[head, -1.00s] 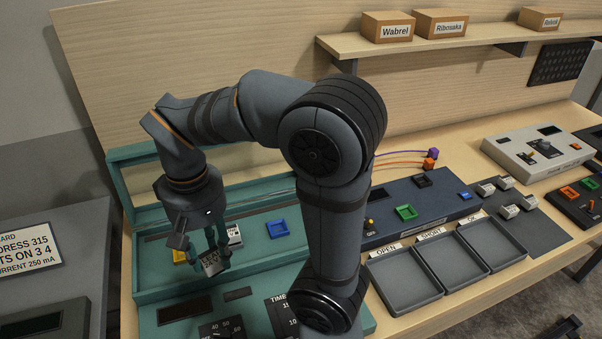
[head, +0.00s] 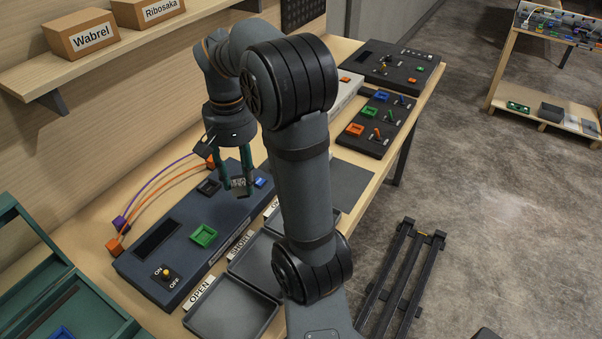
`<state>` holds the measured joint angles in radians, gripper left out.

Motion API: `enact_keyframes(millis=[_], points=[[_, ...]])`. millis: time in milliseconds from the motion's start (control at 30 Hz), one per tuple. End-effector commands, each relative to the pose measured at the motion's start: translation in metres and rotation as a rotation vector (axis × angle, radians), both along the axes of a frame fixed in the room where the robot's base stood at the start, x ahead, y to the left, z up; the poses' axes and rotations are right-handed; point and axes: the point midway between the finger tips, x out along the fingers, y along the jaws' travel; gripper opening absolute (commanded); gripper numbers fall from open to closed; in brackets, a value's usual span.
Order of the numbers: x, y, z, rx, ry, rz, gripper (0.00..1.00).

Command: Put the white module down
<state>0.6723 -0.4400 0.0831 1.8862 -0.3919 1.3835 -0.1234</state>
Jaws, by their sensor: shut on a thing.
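My gripper (head: 244,192) is shut on the white module (head: 238,184), a small pale block with dark markings between its fingertips. It hangs over or near the right end of the dark blue console (head: 155,237), close to a blue part (head: 260,182) there. I cannot tell how high the module is above the surface. The console also carries an empty-looking dark socket (head: 208,187), a green socket (head: 204,236) and an ON/OFF switch (head: 166,272).
Trays labelled OPEN (head: 232,318) and SHORT (head: 255,265) look empty; the third is partly behind my arm. A dark mat (head: 368,184) lies to the right, partly hidden. Orange and purple cables arch behind the console. A teal case (head: 100,312) stands at left.

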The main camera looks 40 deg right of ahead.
Motion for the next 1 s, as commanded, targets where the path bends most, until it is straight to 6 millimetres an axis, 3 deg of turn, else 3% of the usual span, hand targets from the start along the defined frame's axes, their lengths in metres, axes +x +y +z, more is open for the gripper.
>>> enact_keyframes(millis=[33,200,300,433,600,700,833,1000], points=[[-0.001,-0.034,-0.009,0.001,0.002,-0.090,0.10],[-0.031,-0.140,-0.027,0.000,0.002,-0.354,0.10],[-0.066,-0.195,-0.038,0.001,0.002,-0.500,0.10],[-0.116,-0.247,-0.049,0.001,0.003,-0.654,0.10],[-0.166,-0.282,-0.058,-0.001,0.002,-0.780,0.10],[-0.180,-0.290,-0.061,-0.001,0.002,-0.815,0.10],[-0.173,-0.292,-0.070,0.001,0.003,-0.825,0.10],[-0.134,-0.290,-0.092,0.003,0.006,-0.823,0.10]])
